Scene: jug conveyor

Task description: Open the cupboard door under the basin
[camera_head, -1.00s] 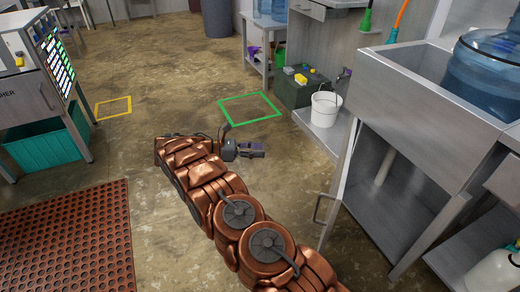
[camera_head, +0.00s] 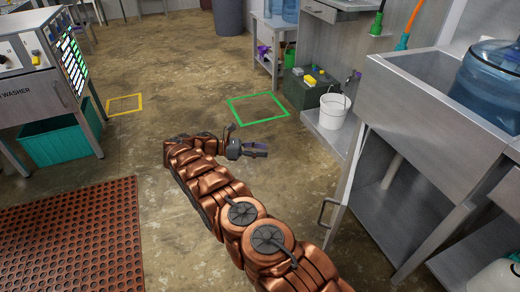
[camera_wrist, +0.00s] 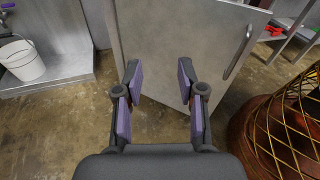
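The metal basin (camera_head: 425,110) stands at the right of the head view, with its cupboard (camera_head: 392,205) below. The cupboard's inside and a pale pipe (camera_head: 391,172) show. The grey cupboard door (camera_head: 347,190) stands swung out, nearly edge-on in the head view, with its bar handle (camera_head: 323,212) on the left. In the wrist view the door's face (camera_wrist: 170,45) is ahead, with the handle (camera_wrist: 239,52) up and to the right. My gripper (camera_head: 258,150) is left of the door, apart from the handle. Its purple-padded fingers are spread and empty in the wrist view (camera_wrist: 160,95).
A white bucket (camera_head: 332,112) sits on a low shelf beyond the door. A blue water jug (camera_head: 490,85) is in the basin. A washer (camera_head: 35,75) and a red-brown mat (camera_head: 75,235) are at left. Open floor lies around my gripper.

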